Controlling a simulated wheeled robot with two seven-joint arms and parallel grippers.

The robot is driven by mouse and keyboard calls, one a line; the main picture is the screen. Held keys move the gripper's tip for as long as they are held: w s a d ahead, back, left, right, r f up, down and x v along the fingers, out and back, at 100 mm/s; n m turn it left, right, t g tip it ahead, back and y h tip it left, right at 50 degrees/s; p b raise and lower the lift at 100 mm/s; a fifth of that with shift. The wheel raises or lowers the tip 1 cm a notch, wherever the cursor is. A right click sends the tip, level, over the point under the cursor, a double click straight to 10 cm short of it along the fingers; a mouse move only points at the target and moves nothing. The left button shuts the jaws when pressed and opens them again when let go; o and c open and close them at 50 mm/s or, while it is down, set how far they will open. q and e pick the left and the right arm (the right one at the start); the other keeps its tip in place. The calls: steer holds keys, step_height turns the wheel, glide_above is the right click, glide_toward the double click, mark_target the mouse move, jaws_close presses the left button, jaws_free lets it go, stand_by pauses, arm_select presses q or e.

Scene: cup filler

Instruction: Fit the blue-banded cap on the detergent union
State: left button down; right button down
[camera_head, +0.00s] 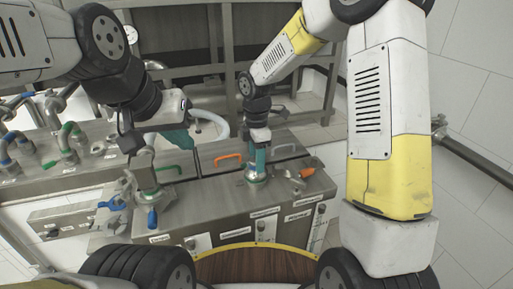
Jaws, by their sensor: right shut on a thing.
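My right gripper (258,158) points straight down, its teal fingers shut on a small round metal cap (256,178). The cap is at a fitting on the top of the steel cabinet, which I take to be the detergent union; the cap and fingers hide most of it. I cannot tell whether the cap is seated or just above it, and its band is too small to read clearly. My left gripper (178,139) is over the cabinet to the left, away from the cap. Its teal fingers show partly, and their opening is unclear.
An orange-ended fitting (307,173) is right of the cap. Hoses with coloured bands crowd the far left.

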steer(key=shift+f, duration=0.25)
steer(key=c, duration=0.7)
jaws_free()
steer(key=shift+o, duration=0.2)
step_height(320, 180, up, 13)
steer(key=s+d+r+m+t+y, duration=0.1)
steer(key=s+d+r+m+t, duration=0.2)
steer(key=s+d+m, duration=0.4)
steer(key=s+d+r+m+t+y, duration=0.1)
steer(key=s+d+r+m+t, duration=0.2)
steer(key=s+d+m, duration=0.4)
steer(key=s+r+m, duration=0.1)
steer(key=s+m, duration=0.4)
steer(key=m, duration=0.2)
steer(key=shift+s+r, duration=0.25)
steer(key=shift+s, duration=0.1)
